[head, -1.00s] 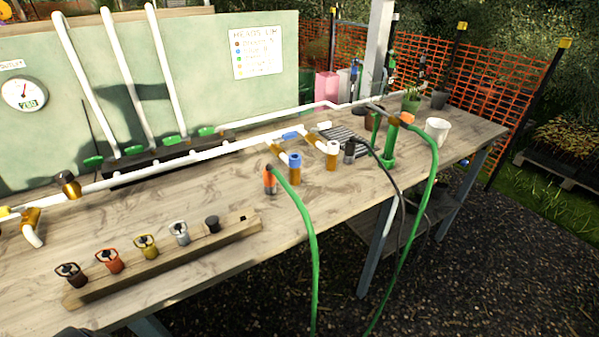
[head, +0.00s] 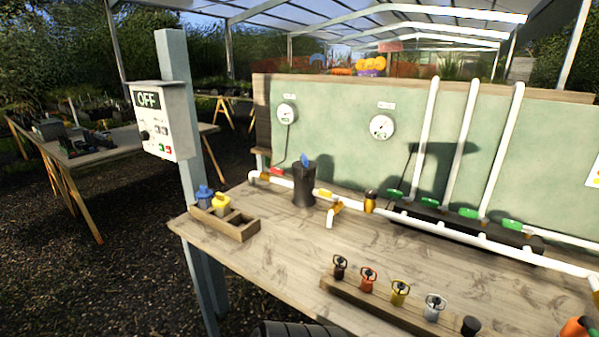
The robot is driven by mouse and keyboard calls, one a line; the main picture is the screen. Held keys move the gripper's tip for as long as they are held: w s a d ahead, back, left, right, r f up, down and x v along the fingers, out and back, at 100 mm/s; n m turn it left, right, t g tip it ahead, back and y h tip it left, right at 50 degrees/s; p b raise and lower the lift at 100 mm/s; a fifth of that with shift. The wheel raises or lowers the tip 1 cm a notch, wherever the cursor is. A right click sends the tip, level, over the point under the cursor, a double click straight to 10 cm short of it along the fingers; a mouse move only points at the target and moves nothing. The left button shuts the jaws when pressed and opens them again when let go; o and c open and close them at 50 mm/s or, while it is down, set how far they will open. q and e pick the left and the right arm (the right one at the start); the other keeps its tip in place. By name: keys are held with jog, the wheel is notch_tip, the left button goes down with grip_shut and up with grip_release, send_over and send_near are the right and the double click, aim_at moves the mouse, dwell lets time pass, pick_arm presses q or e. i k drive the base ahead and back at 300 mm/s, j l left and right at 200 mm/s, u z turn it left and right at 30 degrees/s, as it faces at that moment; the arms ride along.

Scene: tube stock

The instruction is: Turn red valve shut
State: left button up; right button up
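The red valve handle (head: 277,171) is small and sits on the white pipe near its left end, at the back left of the bench. It looks to lie roughly along the pipe; its exact angle is too small to tell. A gauge (head: 286,114) hangs on the green board above it, with a thin dark line running down from it towards the valve. Neither of my grippers can be made out in the head view. A dark ribbed part (head: 297,328) shows at the bottom edge, and I cannot tell what it is.
A dark canister with a blue top (head: 304,184) stands just right of the valve. A wooden tray (head: 240,231) holds a blue and a yellow piece. A rail (head: 375,306) with several ringed fittings lies in front. An OFF control box (head: 165,120) is on the left post.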

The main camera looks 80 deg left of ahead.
aim_at(281, 172)
jog(key=u, duration=2.85)
